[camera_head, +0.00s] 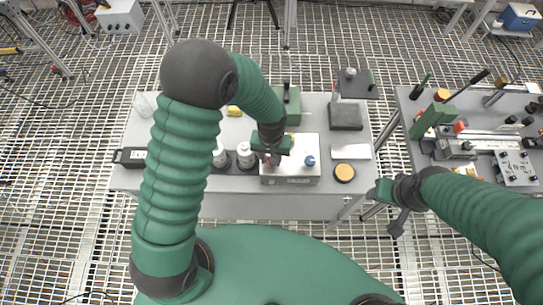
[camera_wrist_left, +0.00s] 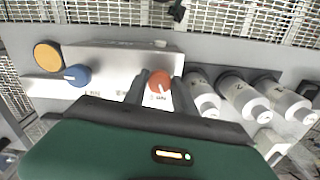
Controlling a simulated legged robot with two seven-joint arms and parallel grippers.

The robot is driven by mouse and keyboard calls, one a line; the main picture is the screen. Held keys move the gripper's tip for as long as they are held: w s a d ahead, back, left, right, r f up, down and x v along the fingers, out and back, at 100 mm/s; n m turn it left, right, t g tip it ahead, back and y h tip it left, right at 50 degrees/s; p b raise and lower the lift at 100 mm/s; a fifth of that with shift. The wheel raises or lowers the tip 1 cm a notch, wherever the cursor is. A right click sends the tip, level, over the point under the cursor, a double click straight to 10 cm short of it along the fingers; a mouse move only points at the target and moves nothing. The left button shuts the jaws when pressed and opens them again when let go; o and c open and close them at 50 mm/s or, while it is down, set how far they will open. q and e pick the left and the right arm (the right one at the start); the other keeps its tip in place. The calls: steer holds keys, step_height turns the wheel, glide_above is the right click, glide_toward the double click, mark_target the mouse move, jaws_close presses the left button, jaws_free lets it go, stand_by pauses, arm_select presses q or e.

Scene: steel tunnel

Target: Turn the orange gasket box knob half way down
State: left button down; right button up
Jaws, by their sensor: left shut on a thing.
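The gasket box (camera_head: 304,146) is a pale box on the middle table, with a blue knob (camera_head: 310,160) on its right side. In the left wrist view, the box (camera_wrist_left: 110,60) carries the blue knob (camera_wrist_left: 77,75) and the orange knob (camera_wrist_left: 159,82), which has a white mark. My left gripper (camera_head: 271,157) is over the box's left part. The left wrist view shows my left gripper (camera_wrist_left: 158,88) with its two dark fingers on either side of the orange knob, shut on it. My right gripper (camera_head: 390,205) hangs off the table's right edge; its jaw opening is unclear.
White-topped cylinders (camera_head: 245,152) stand just left of the box. A yellow-topped disc (camera_head: 344,172) and a white block (camera_head: 351,152) lie to its right. A second table (camera_head: 408,105) with fixtures stands at right. A grated floor (camera_head: 80,220) surrounds the tables.

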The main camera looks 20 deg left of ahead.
arm_select(q)
steer(key=m, duration=0.2)
steer(key=m+p, duration=0.1)
steer(key=m, duration=0.3)
steer(key=shift+w+r+m+p, duration=0.2)
steer(key=shift+w+m+p, duration=0.1)
steer(key=shift+p, duration=0.05)
steer(key=m+p, duration=0.1)
steer(key=m, duration=0.4)
steer(key=shift+a+p, duration=0.1)
steer(key=shift+p, duration=0.25)
steer(key=m+p, duration=0.2)
steer(key=m, duration=0.3)
steer(key=shift+w+m, duration=0.15)
steer(key=shift+m, duration=0.25)
steer(key=m+p, duration=0.2)
steer(key=m, duration=0.3)
steer(key=shift+f+m, duration=0.1)
steer(key=shift+m, duration=0.3)
steer(key=c, duration=1.1)
jaws_free()
steer(key=shift+o, duration=0.4)
steer(key=shift+f, duration=0.1)
